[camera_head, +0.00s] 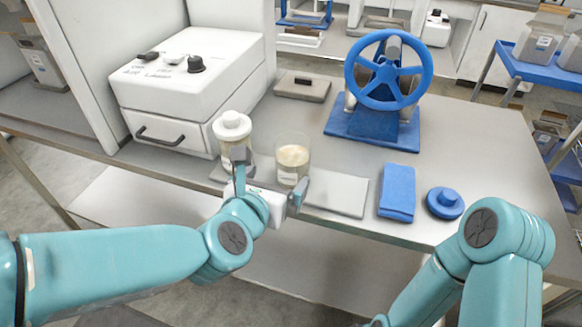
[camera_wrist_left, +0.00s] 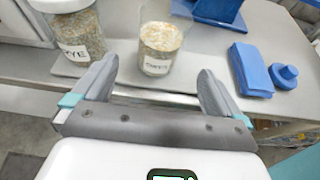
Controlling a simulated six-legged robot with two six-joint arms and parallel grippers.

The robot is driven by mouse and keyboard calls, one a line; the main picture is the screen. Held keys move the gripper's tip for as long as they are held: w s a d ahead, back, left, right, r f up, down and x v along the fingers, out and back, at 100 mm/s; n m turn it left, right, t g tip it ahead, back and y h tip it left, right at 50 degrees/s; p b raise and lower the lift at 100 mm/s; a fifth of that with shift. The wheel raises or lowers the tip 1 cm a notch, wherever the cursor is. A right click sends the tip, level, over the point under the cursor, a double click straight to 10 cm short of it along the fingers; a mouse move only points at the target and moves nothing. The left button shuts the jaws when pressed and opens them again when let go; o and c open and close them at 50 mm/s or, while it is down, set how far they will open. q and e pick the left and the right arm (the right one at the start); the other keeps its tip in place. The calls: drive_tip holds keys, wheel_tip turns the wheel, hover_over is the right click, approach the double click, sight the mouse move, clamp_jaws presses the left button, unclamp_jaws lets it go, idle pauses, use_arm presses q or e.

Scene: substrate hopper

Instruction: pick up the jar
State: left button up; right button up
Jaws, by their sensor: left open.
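A clear jar with a white lid (camera_head: 232,128) stands on the table in front of the white cabinet; the left wrist view shows it at the upper left with a label reading RYE (camera_wrist_left: 75,30). An open, lidless clear jar of pale grain (camera_head: 293,157) stands to its right, also in the left wrist view (camera_wrist_left: 158,42), its label too small to read surely. My left gripper (camera_head: 270,180) is open and empty at the table's front edge. In its wrist view (camera_wrist_left: 157,72) the open jar lies ahead, between the fingers' directions. My right gripper is out of view; only its arm shows.
A white box with a drawer (camera_head: 180,85) stands behind the jars. A pale board (camera_head: 338,195), a folded blue cloth (camera_head: 397,192) and a blue knobbed disc (camera_head: 445,203) lie to the right. A blue handwheel device (camera_head: 375,125) stands behind. The table's right side is clear.

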sight(287, 167)
use_arm(q)
drive_tip(key=x, duration=0.6)
drive_tip(key=p+x, duration=0.1)
drive_tip(key=x, duration=0.4)
drive_tip(key=shift+w, duration=0.25)
drive_tip(key=shift+s, duration=0.1)
drive_tip(key=c, duration=1.1)
wheel_tip(287, 167, up, 20)
drive_tip(key=p, duration=0.9)
drive_tip(key=shift+r+p, duration=0.1)
drive_tip(key=shift+p, duration=0.3)
